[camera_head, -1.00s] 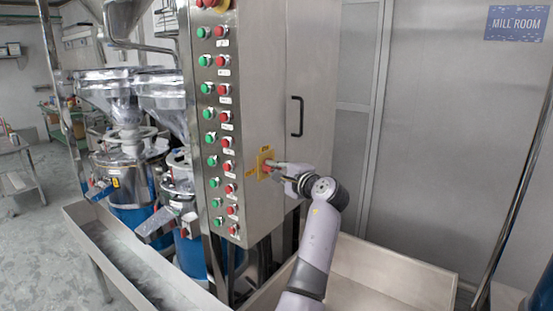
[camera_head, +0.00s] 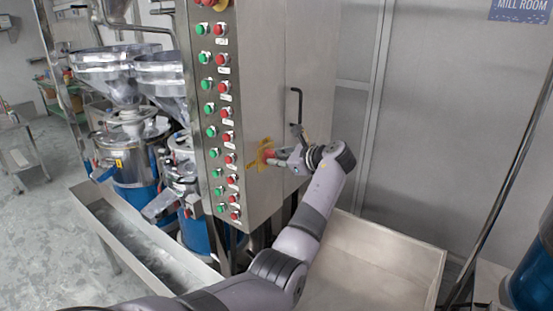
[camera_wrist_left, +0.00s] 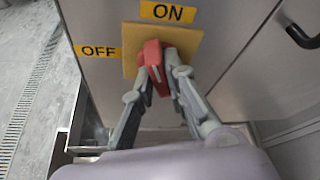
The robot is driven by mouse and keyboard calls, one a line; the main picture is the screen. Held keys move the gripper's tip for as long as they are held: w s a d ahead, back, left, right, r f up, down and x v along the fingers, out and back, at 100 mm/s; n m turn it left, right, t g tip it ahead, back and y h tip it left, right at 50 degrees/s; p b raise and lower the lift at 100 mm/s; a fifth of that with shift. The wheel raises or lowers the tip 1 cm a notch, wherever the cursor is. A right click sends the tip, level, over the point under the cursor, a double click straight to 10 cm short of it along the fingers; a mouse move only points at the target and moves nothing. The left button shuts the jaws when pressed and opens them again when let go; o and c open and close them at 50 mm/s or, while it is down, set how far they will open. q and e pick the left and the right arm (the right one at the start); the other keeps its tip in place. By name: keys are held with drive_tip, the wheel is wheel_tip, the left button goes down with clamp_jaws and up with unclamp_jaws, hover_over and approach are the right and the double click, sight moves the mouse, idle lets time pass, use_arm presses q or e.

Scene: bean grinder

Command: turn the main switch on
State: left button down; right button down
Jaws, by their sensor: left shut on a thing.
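The main switch is a red handle (camera_wrist_left: 153,66) on a yellow plate (camera_wrist_left: 186,42) on the side of the steel cabinet. An ON label (camera_wrist_left: 168,12) is above it and an OFF label (camera_wrist_left: 99,51) is to its left. In the left wrist view the handle stands close to upright, its top towards ON. My left gripper (camera_wrist_left: 159,70) is shut on the handle, one finger on each side. In the head view the left gripper (camera_head: 279,158) reaches the yellow plate, and partly hides the switch. My right gripper is not in view.
The steel cabinet (camera_head: 258,105) has rows of green and red buttons and a black door handle (camera_head: 296,106). Grinders with blue drums (camera_head: 135,200) stand to the left. A steel trough (camera_head: 135,245) and an open bin (camera_head: 385,262) lie below.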

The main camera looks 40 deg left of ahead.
use_arm(q)
drive_tip(key=shift+w+f+m+g, duration=0.1)
drive_tip(key=shift+w+m+g, duration=0.05)
drive_tip(key=shift+m+g, duration=1.15)
drive_tip(key=shift+m, duration=0.3)
drive_tip(key=c, duration=1.6)
unclamp_jaws()
drive_tip(key=v, duration=1.2)
drive_tip(key=shift+r, duration=0.3)
